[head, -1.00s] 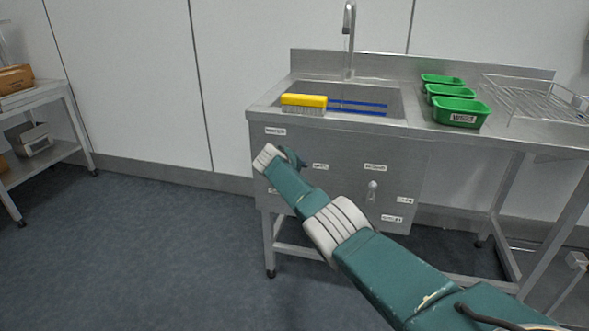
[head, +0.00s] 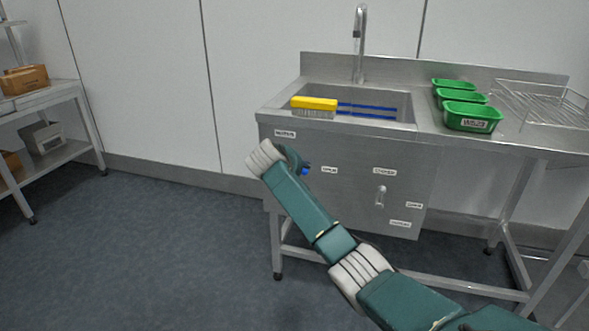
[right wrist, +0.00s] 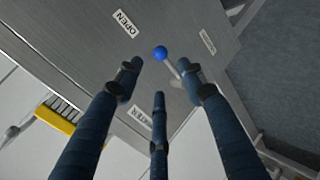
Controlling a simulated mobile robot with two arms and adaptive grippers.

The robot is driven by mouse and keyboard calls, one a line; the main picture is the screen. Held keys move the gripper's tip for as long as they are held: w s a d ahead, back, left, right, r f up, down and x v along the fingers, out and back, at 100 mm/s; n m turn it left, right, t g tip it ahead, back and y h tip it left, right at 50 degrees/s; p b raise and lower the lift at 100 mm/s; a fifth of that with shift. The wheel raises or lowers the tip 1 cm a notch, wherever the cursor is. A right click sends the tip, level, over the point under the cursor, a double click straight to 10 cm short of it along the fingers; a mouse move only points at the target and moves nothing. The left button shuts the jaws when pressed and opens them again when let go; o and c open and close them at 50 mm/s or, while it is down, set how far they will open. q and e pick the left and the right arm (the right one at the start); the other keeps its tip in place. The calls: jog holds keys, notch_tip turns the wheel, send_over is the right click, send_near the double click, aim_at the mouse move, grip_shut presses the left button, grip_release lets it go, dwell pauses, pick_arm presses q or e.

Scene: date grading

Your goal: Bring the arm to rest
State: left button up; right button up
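My right arm reaches in from the lower right of the head view toward the steel cabinet front (head: 345,205) under the sink. My right gripper (right wrist: 158,76) is open, its three dark fingers spread with nothing between them. In the head view it is mostly hidden behind my pale wrist, with only a dark part showing. A lever with a blue ball knob (right wrist: 160,53) stands on the cabinet front, beyond the fingertips in the right wrist view. The knob also shows beside the wrist in the head view (head: 305,171). My left gripper is not in view.
The sink (head: 400,103) holds blue bars, with a yellow brush (head: 314,104) at its left front. Green trays (head: 472,117) and a wire rack (head: 545,106) stand on the right counter. A shelf (head: 62,153) with boxes is at left. The floor between is clear.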

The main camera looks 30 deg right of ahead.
jog(key=shift+v, duration=0.95)
jog(key=shift+f, duration=0.1)
